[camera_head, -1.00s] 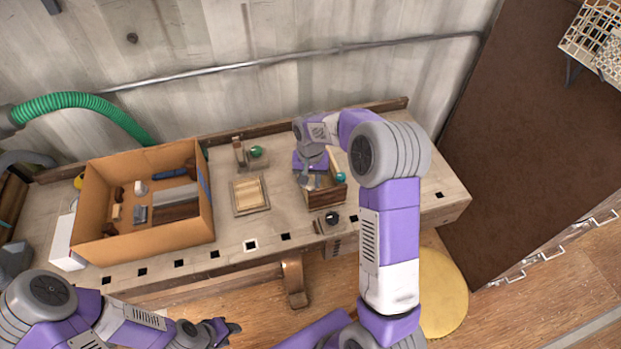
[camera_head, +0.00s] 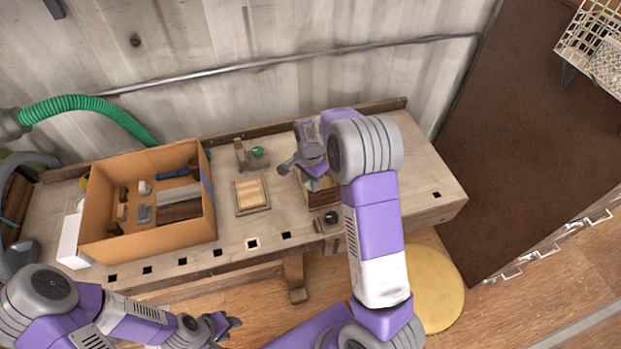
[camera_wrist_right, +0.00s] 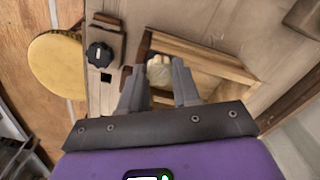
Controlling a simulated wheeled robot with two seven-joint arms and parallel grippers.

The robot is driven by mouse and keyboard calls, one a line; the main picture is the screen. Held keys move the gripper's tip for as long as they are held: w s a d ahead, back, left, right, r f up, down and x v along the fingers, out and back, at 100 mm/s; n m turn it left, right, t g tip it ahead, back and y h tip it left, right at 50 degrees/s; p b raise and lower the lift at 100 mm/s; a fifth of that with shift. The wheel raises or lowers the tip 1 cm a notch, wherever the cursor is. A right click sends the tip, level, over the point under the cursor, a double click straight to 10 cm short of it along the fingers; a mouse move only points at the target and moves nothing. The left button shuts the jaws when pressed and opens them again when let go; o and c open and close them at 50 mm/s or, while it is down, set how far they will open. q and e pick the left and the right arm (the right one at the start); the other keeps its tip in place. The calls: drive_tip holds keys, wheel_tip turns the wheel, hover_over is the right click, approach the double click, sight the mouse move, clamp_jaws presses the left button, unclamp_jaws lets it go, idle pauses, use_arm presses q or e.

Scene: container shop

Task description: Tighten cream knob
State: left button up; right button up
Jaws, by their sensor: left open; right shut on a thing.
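The cream knob (camera_wrist_right: 158,72) shows between the fingertips of my right gripper (camera_wrist_right: 158,80) in the right wrist view, at the inner side of a small open wooden box (camera_wrist_right: 210,62). My right gripper is shut on the knob. In the head view, the wooden box (camera_head: 322,198) stands on the bench under my right gripper (camera_head: 301,177), which hides the knob there. Whether the knob sits flush cannot be told. My left gripper (camera_head: 230,325) is open and empty, low in front of the bench.
A cardboard box (camera_head: 150,240) with several tools stands at the bench's left. A wooden tray (camera_head: 252,194) and a green knob (camera_head: 258,152) on a wooden block lie left of the wooden box. A black knob (camera_head: 331,217) is at the front edge. The bench's right end is clear.

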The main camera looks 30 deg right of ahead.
drive_tip(key=shift+w+m, duration=0.1)
drive_tip(key=shift+m, duration=0.2)
drive_tip(key=o, duration=1.1)
drive_tip(key=shift+c, duration=0.2)
wheel_tip(320, 180, up, 8)
drive_tip(key=shift+f+p, duration=0.2)
drive_tip(key=shift+p, duration=0.55)
